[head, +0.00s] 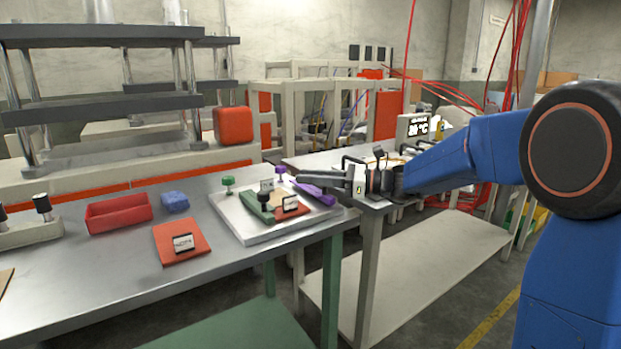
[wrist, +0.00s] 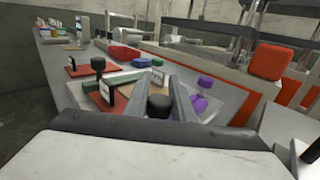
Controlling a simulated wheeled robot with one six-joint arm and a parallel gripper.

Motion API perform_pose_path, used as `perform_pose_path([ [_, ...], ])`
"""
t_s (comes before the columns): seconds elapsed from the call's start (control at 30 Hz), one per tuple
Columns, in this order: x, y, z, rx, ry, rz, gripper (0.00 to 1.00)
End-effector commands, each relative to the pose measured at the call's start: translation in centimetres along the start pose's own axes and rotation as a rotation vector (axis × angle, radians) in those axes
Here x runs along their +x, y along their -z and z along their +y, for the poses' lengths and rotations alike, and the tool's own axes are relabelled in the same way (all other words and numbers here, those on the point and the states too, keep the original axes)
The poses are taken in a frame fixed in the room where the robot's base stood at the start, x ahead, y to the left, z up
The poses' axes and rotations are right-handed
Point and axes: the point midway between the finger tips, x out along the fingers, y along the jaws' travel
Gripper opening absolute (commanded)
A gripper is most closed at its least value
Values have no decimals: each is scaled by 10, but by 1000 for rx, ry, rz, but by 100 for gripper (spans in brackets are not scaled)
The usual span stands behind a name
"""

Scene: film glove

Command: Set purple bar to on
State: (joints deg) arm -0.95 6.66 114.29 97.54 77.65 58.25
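The purple bar (head: 313,193) lies at the right side of a pale tray (head: 250,240) on the metal table, slanting down to the right. A purple knob (head: 281,171) stands by its far end. In the wrist view the purple bar (wrist: 201,105) is partly hidden behind the right finger, with the purple knob (wrist: 205,82) beyond it. My gripper (head: 302,179) reaches in from the right, level, above or beside the bar. In the wrist view its two fingers (wrist: 156,80) are apart, with a dark round knob (wrist: 159,105) showing between them; I cannot tell if they touch anything.
A second bench (head: 410,245) stands at right.

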Motion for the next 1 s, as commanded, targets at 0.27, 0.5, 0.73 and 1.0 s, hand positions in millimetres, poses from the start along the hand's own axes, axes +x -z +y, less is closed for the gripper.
perform_pose_path([
  [0.27,11,-1,11,-1,-2,-1,0],
  [0.5,34,-1,34,-1,-1,-1,0],
  [0.73,35,0,36,-1,0,0,0],
  [1.0,35,0,35,-1,0,0,42],
])
